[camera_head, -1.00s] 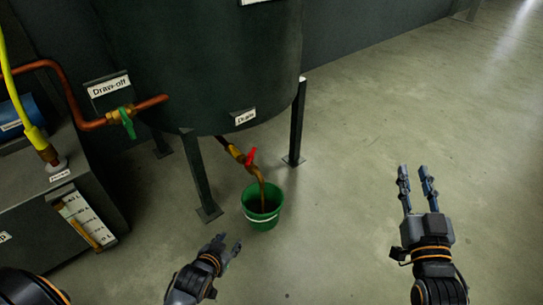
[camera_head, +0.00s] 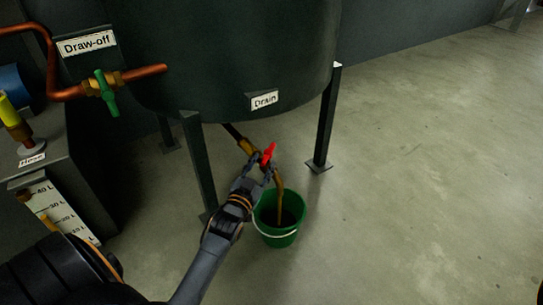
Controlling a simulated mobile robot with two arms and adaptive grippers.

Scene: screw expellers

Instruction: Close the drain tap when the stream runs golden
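The drain tap has a red handle (camera_head: 269,153) and a brass body (camera_head: 248,146), under the dark tank (camera_head: 225,50) beside the "Drain" label (camera_head: 265,100). A golden-brown stream (camera_head: 280,205) runs from its curved spout into a green bucket (camera_head: 276,237) on the floor. The liquid in the bucket looks dark. My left gripper (camera_head: 262,166) is at the tap, its fingertips right by the red handle. I cannot tell whether they touch or grip it. My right gripper is not in view.
Tank legs (camera_head: 325,120) stand either side of the tap. A draw-off pipe with a green-handled valve (camera_head: 106,92) is at the left. Below it a box carries a litre scale (camera_head: 60,215) and a "Hose" label (camera_head: 32,160). The floor to the right is clear.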

